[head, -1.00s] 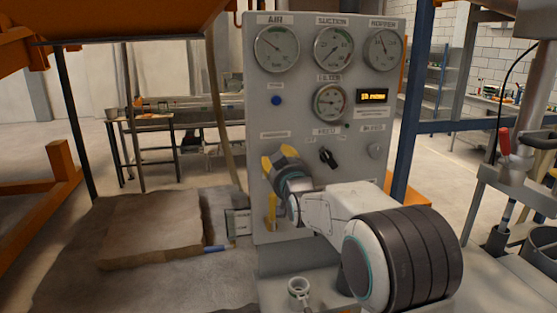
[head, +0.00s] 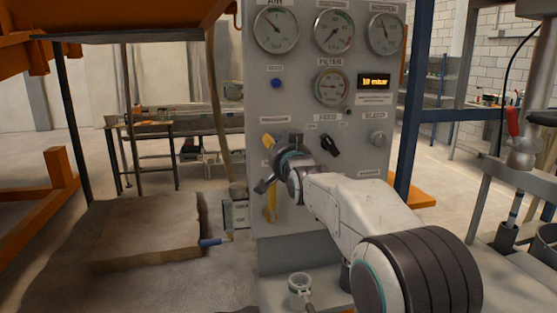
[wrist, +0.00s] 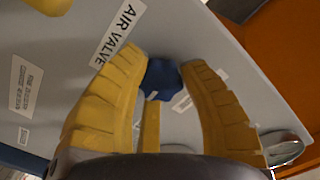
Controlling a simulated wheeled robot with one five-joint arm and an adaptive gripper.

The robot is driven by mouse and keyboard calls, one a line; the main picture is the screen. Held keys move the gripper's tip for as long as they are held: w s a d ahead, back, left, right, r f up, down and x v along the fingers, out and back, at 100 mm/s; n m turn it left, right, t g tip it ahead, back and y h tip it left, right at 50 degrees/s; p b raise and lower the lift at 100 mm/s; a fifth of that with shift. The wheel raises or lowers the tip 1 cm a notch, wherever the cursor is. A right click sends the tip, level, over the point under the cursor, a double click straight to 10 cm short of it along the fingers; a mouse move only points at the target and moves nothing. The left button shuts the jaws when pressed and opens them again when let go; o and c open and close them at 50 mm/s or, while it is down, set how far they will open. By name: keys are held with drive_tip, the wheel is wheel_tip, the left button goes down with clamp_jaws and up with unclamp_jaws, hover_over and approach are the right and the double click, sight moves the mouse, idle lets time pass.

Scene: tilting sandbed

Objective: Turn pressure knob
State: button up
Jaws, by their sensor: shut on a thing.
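The blue lobed pressure knob (wrist: 162,78) shows in the wrist view, between the two yellow fingers of my gripper (wrist: 168,68). The fingers close on it from either side, near the "AIR VALVE" label (wrist: 118,32). In the head view my gripper (head: 272,163) is at the left part of the grey control panel (head: 330,205), just under the pressure label (head: 275,119). There my gripper hides the knob. A yellow lever (head: 271,210) hangs below my gripper on the panel.
Gauges, including the filter gauge (head: 331,86), and a lit orange display (head: 375,81) are above. A sandbed (head: 150,233) lies left. A blue post (head: 409,130) stands right.

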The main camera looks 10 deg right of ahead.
drive_tip(key=m+b, duration=0.4)
drive_tip(key=b, duration=0.1)
drive_tip(key=shift+m+b, duration=0.3)
drive_tip(key=shift+b, duration=0.05)
drive_tip(key=m+b, duration=0.1)
drive_tip(key=m, duration=0.2)
drive_tip(key=shift+d+r, duration=0.1)
drive_tip(key=shift+r, duration=0.1)
drive_tip(key=shift+m+b, duration=0.5)
drive_tip(key=shift+m, duration=1.2)
drive_tip(key=o, duration=0.9)
drive_tip(key=shift+d+f, duration=0.1)
drive_tip(key=shift+d, duration=0.1)
drive_tip(key=shift+o, duration=1.4)
drive_tip(key=shift+a+f, duration=0.1)
